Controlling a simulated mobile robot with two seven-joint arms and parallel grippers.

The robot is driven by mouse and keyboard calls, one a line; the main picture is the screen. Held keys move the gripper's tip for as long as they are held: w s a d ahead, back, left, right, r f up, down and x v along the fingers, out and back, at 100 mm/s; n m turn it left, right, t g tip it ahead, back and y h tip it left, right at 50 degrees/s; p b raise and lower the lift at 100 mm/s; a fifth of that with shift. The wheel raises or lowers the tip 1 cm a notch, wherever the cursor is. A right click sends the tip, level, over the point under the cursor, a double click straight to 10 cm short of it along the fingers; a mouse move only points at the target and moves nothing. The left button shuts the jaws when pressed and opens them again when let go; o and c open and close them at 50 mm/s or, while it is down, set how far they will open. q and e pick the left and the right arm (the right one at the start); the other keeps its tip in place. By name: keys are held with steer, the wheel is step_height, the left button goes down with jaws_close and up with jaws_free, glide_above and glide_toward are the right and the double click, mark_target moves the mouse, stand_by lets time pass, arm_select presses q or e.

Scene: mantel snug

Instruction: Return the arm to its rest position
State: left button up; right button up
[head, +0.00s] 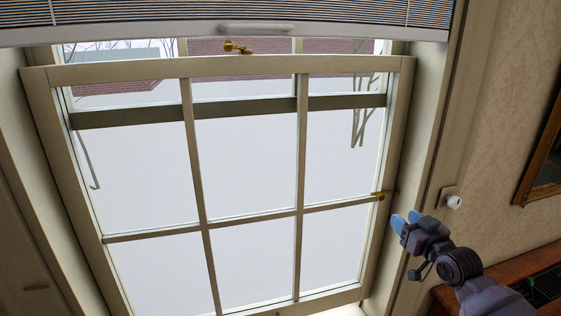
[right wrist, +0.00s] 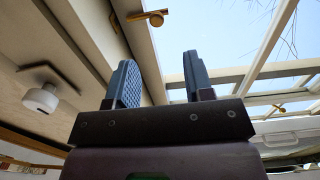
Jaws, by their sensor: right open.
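My right gripper (head: 406,220) is raised at the right side of the window in the head view, beside the right frame. In the right wrist view its two blue-padded fingers (right wrist: 159,85) stand apart with nothing between them. A brass fitting (head: 381,195) sits on the right of the frame, close to the fingertips; in the wrist view a brass piece (right wrist: 148,18) shows above the fingers. My left gripper is in neither view.
A white knob on a plate (head: 454,202) is on the wall just right of my gripper. A blind (head: 230,20) hangs across the window's top, near a brass latch (head: 237,47). A wooden surface (head: 505,272) lies below my right arm. A framed piece (head: 545,150) hangs at far right.

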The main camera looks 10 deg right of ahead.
steer(key=s+a+f+g, duration=0.2)
steer(key=s+a+f, duration=0.3)
steer(key=s+f, duration=0.3)
steer(key=s+a+f+g+h, duration=0.1)
steer(key=s+a+f+g, duration=0.1)
steer(key=s+a+f, duration=0.3)
steer(key=s+a+f+g, duration=0.2)
steer(key=s+a+f, duration=0.3)
steer(key=s+f, duration=0.8)
steer(key=shift+s, duration=0.85)
steer(key=shift+f, duration=0.1)
